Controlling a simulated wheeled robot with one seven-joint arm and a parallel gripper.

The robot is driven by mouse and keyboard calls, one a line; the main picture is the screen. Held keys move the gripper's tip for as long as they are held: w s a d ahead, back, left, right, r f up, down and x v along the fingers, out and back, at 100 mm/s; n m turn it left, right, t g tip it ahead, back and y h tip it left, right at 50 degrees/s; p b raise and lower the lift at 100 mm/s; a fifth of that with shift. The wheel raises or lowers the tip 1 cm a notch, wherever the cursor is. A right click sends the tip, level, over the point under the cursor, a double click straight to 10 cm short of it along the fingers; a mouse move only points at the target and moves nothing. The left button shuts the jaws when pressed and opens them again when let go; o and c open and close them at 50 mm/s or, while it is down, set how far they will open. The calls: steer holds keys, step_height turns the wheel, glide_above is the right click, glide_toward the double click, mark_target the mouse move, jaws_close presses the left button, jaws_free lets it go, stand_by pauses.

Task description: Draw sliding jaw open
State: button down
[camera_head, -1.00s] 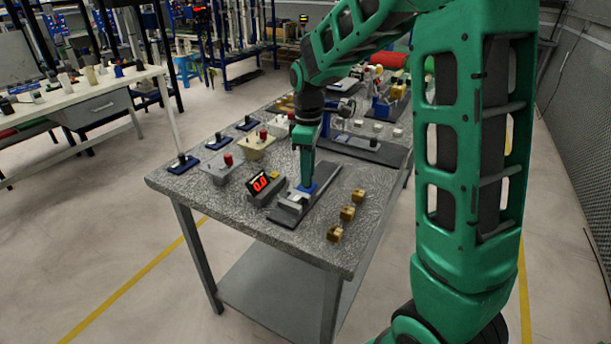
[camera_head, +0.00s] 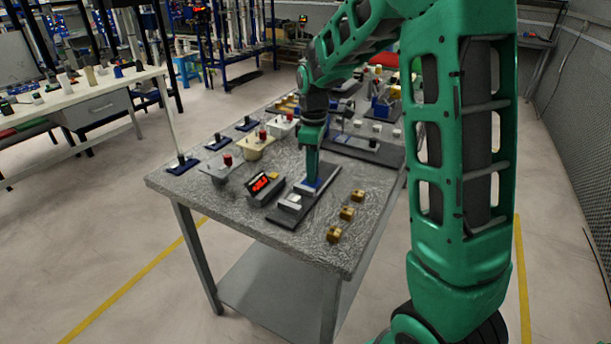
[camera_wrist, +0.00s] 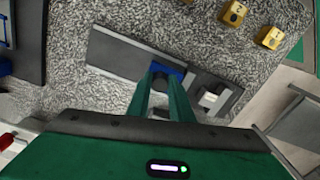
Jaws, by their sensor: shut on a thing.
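The sliding jaw is a blue block (camera_wrist: 166,70) on a dark grey base plate (camera_head: 271,213) with a light grey rail. My gripper (camera_head: 311,183) points down onto the jaw, and its two green fingers close on it. In the wrist view my gripper (camera_wrist: 166,78) also grips the blue jaw, partly hiding it. A whitish fixed block (camera_head: 291,201) sits at the near end of the plate, apart from the jaw by a gap. A small display with red digits (camera_head: 263,184) stands just left of the plate.
Several brass blocks (camera_head: 346,213) stand in a row right of the plate. Left are a device with a red knob (camera_head: 228,160) and blue-based stands (camera_head: 182,164). Behind is another dark plate with a fixture (camera_head: 367,143).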

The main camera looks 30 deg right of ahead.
steer(key=shift+w+d, duration=0.25)
steer(key=shift+d, duration=0.05)
steer(key=c, duration=1.9)
jaws_free()
steer(key=shift+o, duration=0.2)
steer(key=shift+r, duration=0.1)
step_height(320, 180, up, 11)
steer(key=shift+f, duration=0.2)
